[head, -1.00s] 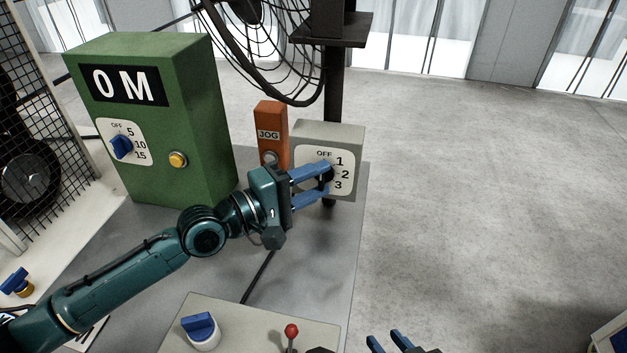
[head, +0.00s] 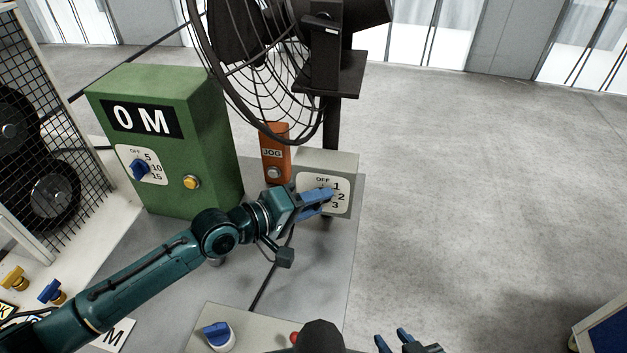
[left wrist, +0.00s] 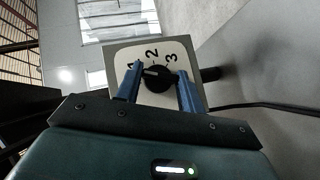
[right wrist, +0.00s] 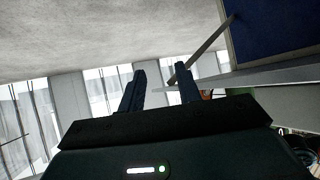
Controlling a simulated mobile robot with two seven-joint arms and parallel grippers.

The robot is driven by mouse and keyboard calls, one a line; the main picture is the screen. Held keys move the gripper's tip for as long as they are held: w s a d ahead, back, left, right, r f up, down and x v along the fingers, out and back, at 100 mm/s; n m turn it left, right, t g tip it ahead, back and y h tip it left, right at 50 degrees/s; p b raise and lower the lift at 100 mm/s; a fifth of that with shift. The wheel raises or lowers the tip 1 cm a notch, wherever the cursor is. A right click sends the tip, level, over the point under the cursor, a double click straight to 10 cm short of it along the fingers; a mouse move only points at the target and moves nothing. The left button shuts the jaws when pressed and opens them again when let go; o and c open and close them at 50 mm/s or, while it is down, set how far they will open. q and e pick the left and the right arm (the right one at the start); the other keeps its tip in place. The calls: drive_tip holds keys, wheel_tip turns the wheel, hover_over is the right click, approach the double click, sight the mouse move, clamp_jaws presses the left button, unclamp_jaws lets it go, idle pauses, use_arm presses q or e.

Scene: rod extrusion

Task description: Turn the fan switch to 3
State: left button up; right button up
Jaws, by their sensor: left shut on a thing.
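The fan switch is a black round knob (left wrist: 157,79) on a white dial plate marked OFF, 1, 2, 3, on a grey box (head: 343,161). In the left wrist view its short white mark points toward the side of the 1; the exact setting is hard to tell. My left gripper (head: 330,197) has its blue fingers on both sides of the knob and is shut on it, as the left wrist view (left wrist: 160,70) also shows. In the head view the fingers hide the knob. My right gripper (head: 392,340) is open and empty, away from the switch.
A black caged fan (head: 270,75) stands behind the box on a dark post. An orange JOG box (head: 276,145) and a green box (head: 215,140) with a blue knob stand to the left. A front panel (head: 255,335) carries another blue knob.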

use_arm(q)
drive_tip(key=m+y, duration=0.3)
drive_tip(key=y, duration=0.2)
drive_tip(key=d+m+t+y+p, duration=0.1)
drive_tip(key=m+y, duration=0.2)
drive_tip(key=y, duration=0.3)
drive_tip(key=m+t+y+p, duration=0.1)
drive_tip(key=m+y, duration=0.3)
drive_tip(key=y, duration=0.1)
drive_tip(key=shift+s+d+r+y, duration=0.2)
drive_tip(key=shift+d+y, duration=0.1)
drive_tip(key=shift+d, duration=0.1)
drive_tip(key=shift+y, duration=0.3)
idle(0.5)
drive_tip(key=o, duration=1)
drive_tip(key=shift+t, duration=0.3)
